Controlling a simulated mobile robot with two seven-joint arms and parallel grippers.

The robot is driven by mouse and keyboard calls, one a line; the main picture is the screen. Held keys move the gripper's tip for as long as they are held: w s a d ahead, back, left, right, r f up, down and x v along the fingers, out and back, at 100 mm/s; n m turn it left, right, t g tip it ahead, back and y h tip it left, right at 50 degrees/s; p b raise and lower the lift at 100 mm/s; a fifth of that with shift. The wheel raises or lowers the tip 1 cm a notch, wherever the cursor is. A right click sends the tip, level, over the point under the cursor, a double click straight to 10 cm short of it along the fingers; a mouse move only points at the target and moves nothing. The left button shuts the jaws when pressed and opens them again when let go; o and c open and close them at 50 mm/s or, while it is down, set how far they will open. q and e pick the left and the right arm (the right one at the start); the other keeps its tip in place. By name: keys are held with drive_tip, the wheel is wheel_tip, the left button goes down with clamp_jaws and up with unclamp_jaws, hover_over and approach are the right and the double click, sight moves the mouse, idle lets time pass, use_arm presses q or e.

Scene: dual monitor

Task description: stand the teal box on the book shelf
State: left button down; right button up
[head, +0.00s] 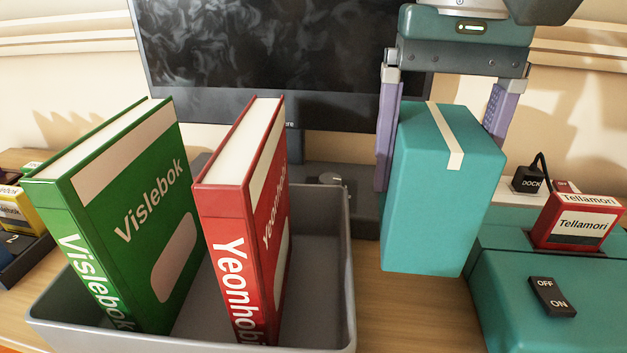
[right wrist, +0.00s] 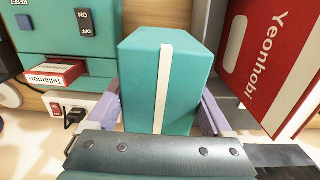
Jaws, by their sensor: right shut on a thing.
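The teal box (head: 435,210) with a cream strip is held upright by my right gripper (head: 440,150), with one lilac finger on each side. It hangs to the right of the grey book shelf (head: 352,270), apart from it. Whether its bottom clears the table is hard to tell. The shelf is an open-topped holder with a green book (head: 130,215) and a red book (head: 240,210) standing tilted in it. In the right wrist view the teal box (right wrist: 190,85) sits between the fingers, with the red book (right wrist: 275,60) at the right. My left gripper is not in view.
A teal machine (head: 550,310) with an on/off switch and a red Tellamori box (head: 578,222) stands right of the held box. A monitor (head: 270,50) is behind. The shelf has free room right of the red book.

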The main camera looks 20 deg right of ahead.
wheel_tip(320, 180, down, 8)
drive_tip(key=shift+f+b, duration=0.1)
drive_tip(key=shift+b, duration=0.45)
drive_tip(key=o, duration=1.3)
drive_tip(key=shift+o, duration=0.2)
